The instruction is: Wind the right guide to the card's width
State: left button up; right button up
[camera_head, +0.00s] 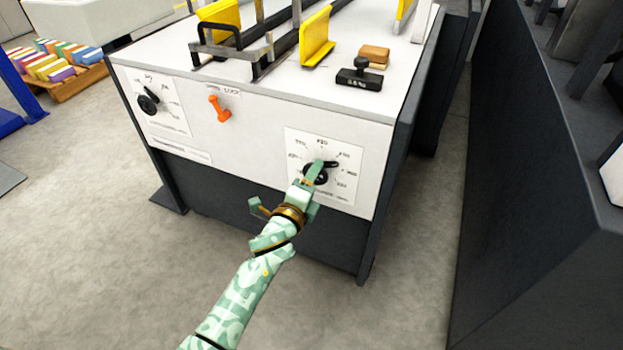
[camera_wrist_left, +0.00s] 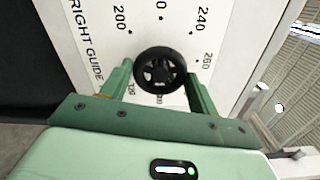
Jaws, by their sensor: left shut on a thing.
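The right guide's black handwheel (camera_head: 331,164) sits on a white dial plate on the machine's front. In the left wrist view, the wheel (camera_wrist_left: 160,69) stands between my two green fingers, beside the printed words RIGHT GUIDE and numbers including 200, 240 and 260. My left gripper (camera_head: 315,173) is shut on this wheel; its fingers (camera_wrist_left: 161,88) hide part of the scale. The wheel's dark pointer points to the right in the head view; its exact reading is too small to tell. A yellow guide plate (camera_head: 316,38) stands on the machine top. My right gripper is out of view.
An orange lock lever (camera_head: 219,109) and another black knob (camera_head: 149,103) are left of the handwheel. A black block (camera_head: 359,75) and a brown block (camera_head: 374,54) lie on top. A dark machine (camera_head: 540,190) stands right; the floor in front is clear.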

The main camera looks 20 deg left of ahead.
pick_arm(q)
jog(key=shift+f+n+p, duration=0.15)
jog(key=shift+n+p, duration=3.35)
jog(key=shift+n, duration=7.3)
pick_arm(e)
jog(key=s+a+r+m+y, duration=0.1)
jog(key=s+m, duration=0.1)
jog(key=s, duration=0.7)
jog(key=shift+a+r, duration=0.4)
pick_arm(q)
jog(key=shift+s, duration=0.1)
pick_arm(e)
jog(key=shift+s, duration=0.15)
pick_arm(q)
jog(key=o, duration=1)
jog(key=shift+c, duration=0.2)
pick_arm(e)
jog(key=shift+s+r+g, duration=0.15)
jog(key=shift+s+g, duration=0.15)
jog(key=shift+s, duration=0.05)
